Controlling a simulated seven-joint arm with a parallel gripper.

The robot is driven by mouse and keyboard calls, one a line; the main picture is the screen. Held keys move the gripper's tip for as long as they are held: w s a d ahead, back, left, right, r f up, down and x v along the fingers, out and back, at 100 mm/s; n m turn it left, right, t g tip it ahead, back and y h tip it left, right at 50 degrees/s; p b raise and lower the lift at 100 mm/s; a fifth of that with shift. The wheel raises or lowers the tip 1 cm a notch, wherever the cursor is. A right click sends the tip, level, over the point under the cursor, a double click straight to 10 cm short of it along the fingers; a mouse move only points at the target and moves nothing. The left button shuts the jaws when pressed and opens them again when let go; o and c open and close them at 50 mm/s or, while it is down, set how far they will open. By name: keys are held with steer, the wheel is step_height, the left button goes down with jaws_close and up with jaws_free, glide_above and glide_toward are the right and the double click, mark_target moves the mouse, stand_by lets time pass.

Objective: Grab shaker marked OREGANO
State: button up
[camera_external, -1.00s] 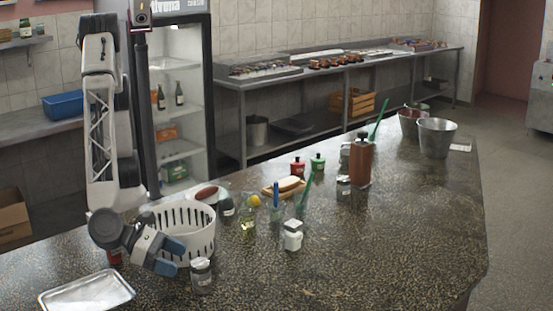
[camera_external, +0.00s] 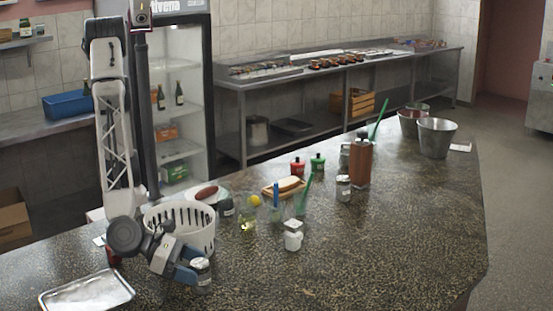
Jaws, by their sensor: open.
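A small glass shaker with a grey lid (camera_external: 203,268) stands on the speckled counter at the front, right of the tray. My gripper (camera_external: 190,264), with blue fingers, is low beside it on its left, fingertips at the shaker. The fingers are open; I cannot tell whether they touch it. Other small shakers stand farther back: one with white contents (camera_external: 293,240), one near the brown bottle (camera_external: 344,189), and a dark one (camera_external: 227,208) behind the basket. No label is readable, so I cannot tell which is OREGANO.
A white slotted basket (camera_external: 205,232) stands right behind my gripper. A metal tray (camera_external: 88,294) lies at front left. Glasses with utensils (camera_external: 275,210), a hot dog on a board (camera_external: 285,188), a brown bottle (camera_external: 360,163) and metal buckets (camera_external: 436,138) stand farther back. The front right counter is clear.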

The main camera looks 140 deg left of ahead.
steer(key=shift+x, duration=1.1)
steer(key=shift+c, duration=0.3)
steer(key=c, duration=1)
steer(key=shift+r, duration=0.1)
steer(key=shift+r, duration=4.9)
